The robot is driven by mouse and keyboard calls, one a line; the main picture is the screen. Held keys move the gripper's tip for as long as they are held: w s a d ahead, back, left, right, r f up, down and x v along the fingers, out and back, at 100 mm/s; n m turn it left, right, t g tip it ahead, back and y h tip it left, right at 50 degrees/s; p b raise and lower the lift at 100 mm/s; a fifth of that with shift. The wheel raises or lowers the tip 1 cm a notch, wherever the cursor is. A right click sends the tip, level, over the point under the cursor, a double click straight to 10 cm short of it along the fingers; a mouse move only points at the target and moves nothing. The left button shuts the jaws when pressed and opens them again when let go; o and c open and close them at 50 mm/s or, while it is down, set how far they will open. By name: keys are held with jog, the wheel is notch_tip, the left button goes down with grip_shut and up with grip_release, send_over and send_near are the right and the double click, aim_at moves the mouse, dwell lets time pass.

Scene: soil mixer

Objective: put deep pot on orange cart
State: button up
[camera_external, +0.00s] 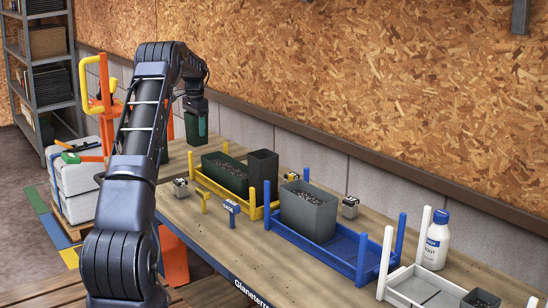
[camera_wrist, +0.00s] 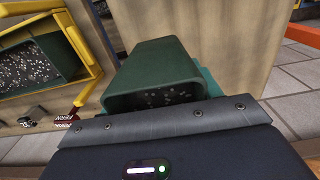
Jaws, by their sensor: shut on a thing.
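My gripper (camera_external: 196,112) is shut on a deep dark green pot (camera_wrist: 155,75), which holds dark speckled soil. In the wrist view the pot is tilted in the picture, with a teal finger showing along its right side. An orange frame with a yellow handle (camera_external: 88,72), likely the orange cart, stands left of the table, partly behind my arm. My gripper is to its right and apart from it.
A yellow rack (camera_external: 262,212) holds a green soil tray (camera_external: 224,182) and a dark tall pot (camera_external: 263,168). A blue rack (camera_external: 335,262) holds a grey soil-filled pot (camera_external: 308,212). A white bottle (camera_external: 436,245) stands at right.

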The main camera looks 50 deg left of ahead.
aim_at(197, 141)
jog(key=shift+f, duration=2.9)
jog(key=o, duration=1)
jog(key=shift+f, duration=0.15)
notch_tip(197, 141, up, 12)
jog(key=shift+r, duration=0.15)
